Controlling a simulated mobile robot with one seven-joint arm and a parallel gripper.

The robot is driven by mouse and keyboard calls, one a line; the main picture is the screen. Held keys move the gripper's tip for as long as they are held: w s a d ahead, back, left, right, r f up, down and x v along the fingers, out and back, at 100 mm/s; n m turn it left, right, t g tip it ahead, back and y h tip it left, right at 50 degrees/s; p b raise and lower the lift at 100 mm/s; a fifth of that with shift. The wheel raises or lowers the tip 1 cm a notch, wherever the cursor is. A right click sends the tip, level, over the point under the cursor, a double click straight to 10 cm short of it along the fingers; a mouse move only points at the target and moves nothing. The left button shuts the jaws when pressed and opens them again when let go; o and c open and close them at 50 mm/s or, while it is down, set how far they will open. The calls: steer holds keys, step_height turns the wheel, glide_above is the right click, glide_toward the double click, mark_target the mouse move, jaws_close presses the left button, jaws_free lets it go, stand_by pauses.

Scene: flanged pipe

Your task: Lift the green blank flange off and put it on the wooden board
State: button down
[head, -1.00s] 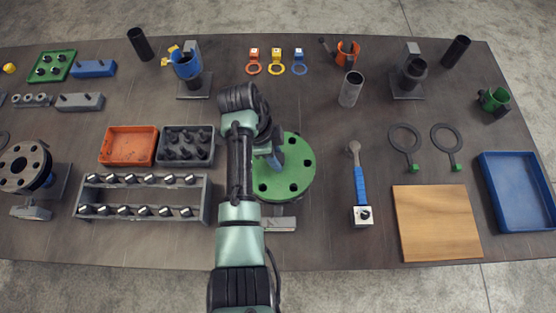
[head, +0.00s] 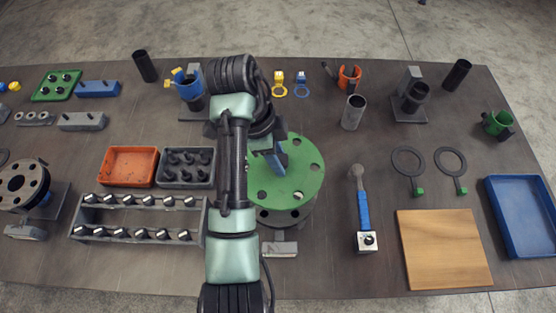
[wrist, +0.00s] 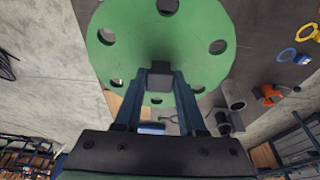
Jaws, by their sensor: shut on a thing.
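The green blank flange (head: 300,182) is a round plate with several bolt holes. It is raised above the dark pipe flange (head: 285,216), with a gap visible at its near side. My gripper (head: 275,155) is shut on the flange's central handle, and my arm hides the flange's left part in the head view. In the wrist view, the fingers (wrist: 160,82) pinch a dark square-ended handle on the green flange (wrist: 120,48). The wooden board (head: 445,250) lies bare at the front right of the table, apart from the flange.
A blue-handled tool (head: 362,210) lies between the pipe and the board. Two dark rings with green tabs (head: 409,165) lie behind the board. A blue tray (head: 521,215) is to its right. A grey tube (head: 353,112) stands upright behind the tool.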

mark_target(286, 159)
steer(key=shift+r, duration=0.2)
steer(key=shift+r+p, duration=2.4)
steer(key=shift+p, duration=0.25)
steer(key=shift+f, duration=0.15)
